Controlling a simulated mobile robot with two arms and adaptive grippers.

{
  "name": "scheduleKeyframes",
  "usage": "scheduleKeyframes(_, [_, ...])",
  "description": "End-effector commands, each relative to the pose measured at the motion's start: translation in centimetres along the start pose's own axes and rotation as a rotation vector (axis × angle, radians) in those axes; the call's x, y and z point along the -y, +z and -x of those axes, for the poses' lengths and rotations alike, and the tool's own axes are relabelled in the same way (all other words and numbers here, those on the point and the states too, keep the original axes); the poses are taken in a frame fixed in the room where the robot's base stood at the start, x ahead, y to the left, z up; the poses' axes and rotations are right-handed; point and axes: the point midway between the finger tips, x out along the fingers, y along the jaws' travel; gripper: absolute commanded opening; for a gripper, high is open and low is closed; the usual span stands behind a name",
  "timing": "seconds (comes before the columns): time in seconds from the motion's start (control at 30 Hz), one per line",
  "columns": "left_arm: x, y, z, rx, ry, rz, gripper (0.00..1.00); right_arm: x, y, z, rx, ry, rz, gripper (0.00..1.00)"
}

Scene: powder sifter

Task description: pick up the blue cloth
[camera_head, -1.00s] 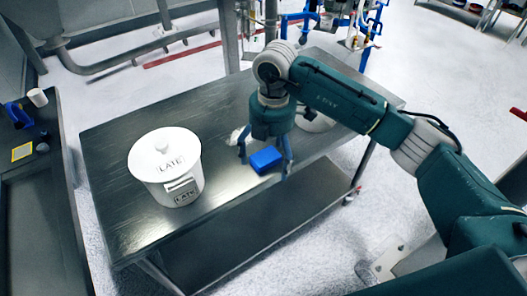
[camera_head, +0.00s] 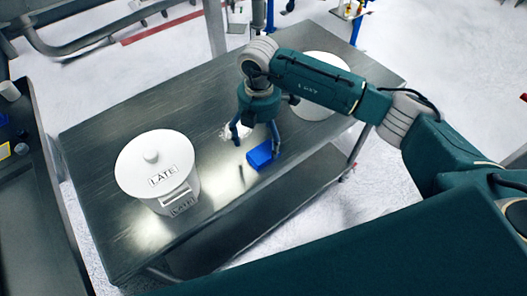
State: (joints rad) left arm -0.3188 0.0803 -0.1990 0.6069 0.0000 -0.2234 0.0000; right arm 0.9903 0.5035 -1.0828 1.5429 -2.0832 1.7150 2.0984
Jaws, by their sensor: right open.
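The blue cloth (camera_head: 261,155), a small folded block, lies on the dark metal table (camera_head: 110,130) near its front edge, right of the middle. My right gripper (camera_head: 256,146) points down over the cloth, with its fingers spread, one to the left of the cloth and one at its right side. It is open and holds nothing. Whether a finger touches the cloth I cannot tell. My left gripper is out of view.
A white lidded pot (camera_head: 158,170) labelled "LATE" stands on the table's left part. A round white object (camera_head: 322,85) is partly hidden behind my right arm. A whitish patch lies just behind the cloth. A dark side bench (camera_head: 30,220) stands at the left.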

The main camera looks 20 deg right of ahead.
Motion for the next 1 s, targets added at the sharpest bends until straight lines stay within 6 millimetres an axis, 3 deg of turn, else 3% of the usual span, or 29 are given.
scheduleKeyframes(0.17, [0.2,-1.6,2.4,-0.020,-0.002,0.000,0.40,0.7,0.0,-2.2,0.000,-0.007,-0.001,0.89])
scheduleKeyframes(0.33, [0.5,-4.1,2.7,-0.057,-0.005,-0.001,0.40,0.5,0.0,-4.4,-0.001,-0.003,0.000,0.89])
scheduleKeyframes(0.57, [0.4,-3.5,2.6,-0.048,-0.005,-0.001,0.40,0.4,0.0,-4.7,0.000,0.000,0.000,0.89])
scheduleKeyframes(0.67, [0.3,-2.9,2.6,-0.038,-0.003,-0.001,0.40,0.5,0.0,-4.7,0.000,-0.001,0.000,0.75])
scheduleKeyframes(0.8, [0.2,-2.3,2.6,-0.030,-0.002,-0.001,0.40,0.5,0.0,-4.7,0.000,-0.001,0.000,0.47])
scheduleKeyframes(1.0, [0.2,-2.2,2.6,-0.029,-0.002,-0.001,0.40,0.5,0.0,-4.7,0.000,-0.001,0.000,0.43])
